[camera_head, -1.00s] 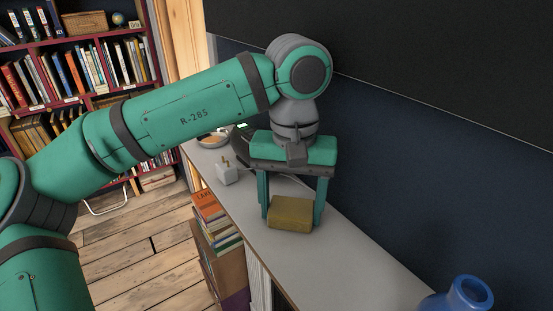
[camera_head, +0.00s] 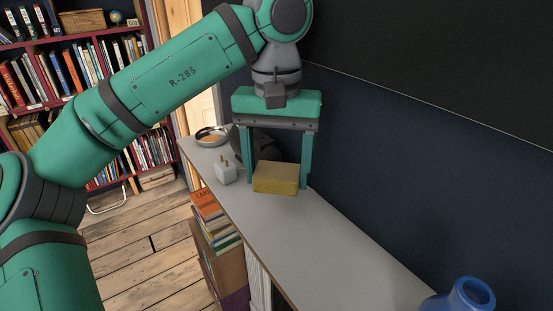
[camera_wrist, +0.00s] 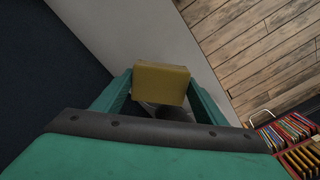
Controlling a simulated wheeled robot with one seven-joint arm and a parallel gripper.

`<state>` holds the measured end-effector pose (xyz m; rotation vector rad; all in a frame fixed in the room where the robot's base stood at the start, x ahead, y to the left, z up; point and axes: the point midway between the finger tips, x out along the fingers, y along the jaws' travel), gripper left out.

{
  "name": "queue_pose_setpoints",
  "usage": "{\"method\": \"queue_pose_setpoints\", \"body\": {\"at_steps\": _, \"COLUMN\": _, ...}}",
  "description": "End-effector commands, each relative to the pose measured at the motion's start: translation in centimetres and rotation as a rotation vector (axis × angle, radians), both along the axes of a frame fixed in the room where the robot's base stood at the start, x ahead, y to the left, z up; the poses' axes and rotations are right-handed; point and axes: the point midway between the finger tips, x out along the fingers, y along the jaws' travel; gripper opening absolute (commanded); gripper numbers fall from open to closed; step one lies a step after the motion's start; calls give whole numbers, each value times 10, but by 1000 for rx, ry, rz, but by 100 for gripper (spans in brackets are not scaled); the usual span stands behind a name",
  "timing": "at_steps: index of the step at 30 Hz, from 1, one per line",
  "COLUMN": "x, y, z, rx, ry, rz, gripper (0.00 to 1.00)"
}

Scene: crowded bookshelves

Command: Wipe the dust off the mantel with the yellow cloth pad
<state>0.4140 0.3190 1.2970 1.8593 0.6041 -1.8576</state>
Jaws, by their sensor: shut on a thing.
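The yellow cloth pad (camera_head: 275,178) is a thick block between the two green fingers of my gripper (camera_head: 276,180). The gripper is shut on it. The pad is over the far half of the pale grey mantel (camera_head: 335,250); I cannot tell whether it touches the surface or hangs just above. In the wrist view the pad (camera_wrist: 161,83) sits between the fingertips, with the mantel (camera_wrist: 140,30) behind it. I cannot make out any dust on the bare part of the mantel.
A white plug-like block (camera_head: 225,174) stands left of the pad, near the mantel's edge. A round dish (camera_head: 211,135) and a dark round object (camera_head: 262,143) are at the far end. A blue vase (camera_head: 465,297) stands at the near end. The dark wall (camera_head: 400,160) borders the right side.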

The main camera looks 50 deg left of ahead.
Motion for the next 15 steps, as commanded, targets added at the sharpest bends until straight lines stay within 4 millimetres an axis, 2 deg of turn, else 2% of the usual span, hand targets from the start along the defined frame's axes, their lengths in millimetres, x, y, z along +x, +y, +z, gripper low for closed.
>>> {"method": "queue_pose_setpoints", "body": {"at_steps": 6, "x": 5, "y": -6, "z": 18, "rx": 1, "ry": 0, "rz": -14, "gripper": 45}}
{"method": "queue_pose_setpoints", "body": {"at_steps": 15, "x": 6, "y": -8, "z": 22, "rx": 0, "ry": 0, "rz": -18, "gripper": 45}}
